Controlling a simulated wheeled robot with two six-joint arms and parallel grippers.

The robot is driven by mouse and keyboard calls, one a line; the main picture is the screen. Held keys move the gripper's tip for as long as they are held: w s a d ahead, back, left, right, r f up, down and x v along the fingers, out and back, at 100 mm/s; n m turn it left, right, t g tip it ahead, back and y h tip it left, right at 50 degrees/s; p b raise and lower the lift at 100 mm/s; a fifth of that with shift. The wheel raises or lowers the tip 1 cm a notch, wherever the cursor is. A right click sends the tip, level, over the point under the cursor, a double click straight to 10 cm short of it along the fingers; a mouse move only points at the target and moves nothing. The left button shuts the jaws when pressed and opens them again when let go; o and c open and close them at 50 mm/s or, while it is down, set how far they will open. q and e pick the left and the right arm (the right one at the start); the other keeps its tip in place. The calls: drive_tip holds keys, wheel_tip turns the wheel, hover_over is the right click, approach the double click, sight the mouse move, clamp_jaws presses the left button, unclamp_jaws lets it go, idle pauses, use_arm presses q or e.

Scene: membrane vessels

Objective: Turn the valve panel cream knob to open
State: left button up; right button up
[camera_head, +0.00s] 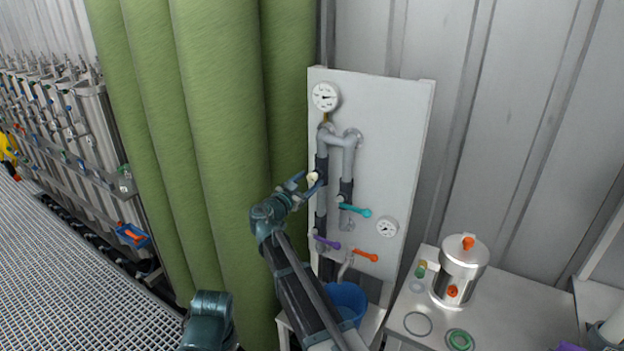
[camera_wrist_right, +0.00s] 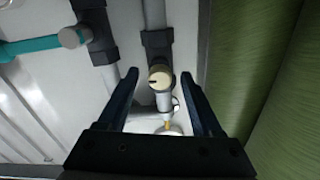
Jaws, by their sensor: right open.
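The cream knob (camera_head: 313,177) sits on the left grey pipe of the white valve panel (camera_head: 395,150). My right gripper (camera_head: 305,184) is open at the knob, reaching in from the lower left. In the right wrist view, the round cream knob (camera_wrist_right: 160,76) shows between the tips of the two open fingers, with a gap on each side. A small dark mark is on its face. I cannot tell whether the fingertips reach past its face. My left gripper is not in view.
The panel also carries teal (camera_head: 355,210), purple (camera_head: 327,242) and orange (camera_head: 365,255) handles and two gauges. A green curtain (camera_head: 215,130) hangs close on the left. A blue bucket (camera_head: 347,300) is below, and a table (camera_head: 500,300) with a steel vessel (camera_head: 460,270) is right.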

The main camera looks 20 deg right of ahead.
drive_tip(key=shift+x, duration=1.2)
clamp_jaws()
